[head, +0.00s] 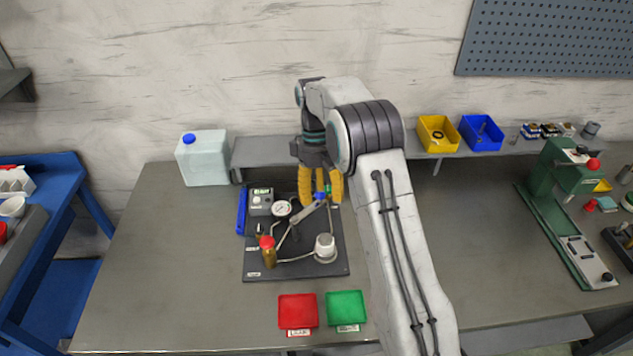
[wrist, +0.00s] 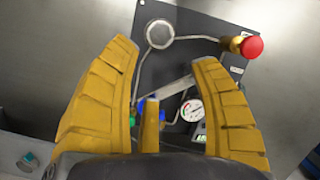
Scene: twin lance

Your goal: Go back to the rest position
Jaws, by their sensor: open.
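My gripper (head: 320,186) has yellow fingers and hangs above the back part of a dark test board (head: 262,272) on the workbench. In the wrist view the fingers of my gripper (wrist: 165,65) are spread apart with nothing between their tips. The board carries a round gauge (wrist: 192,110), a red-topped brass part (head: 268,250), a white-capped round fitting (head: 325,246) and a grey lever (head: 306,212) with a blue end. In the head view the fingers partly hide the board's back right; I cannot tell whether they touch anything there.
A red tray (head: 298,312) and a green tray (head: 346,309) sit in front of the board. A jug (head: 203,160) stands at the back left. Yellow (head: 438,134) and blue (head: 481,133) bins are on the back shelf. A green press (head: 560,200) stands right. The bench's left is clear.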

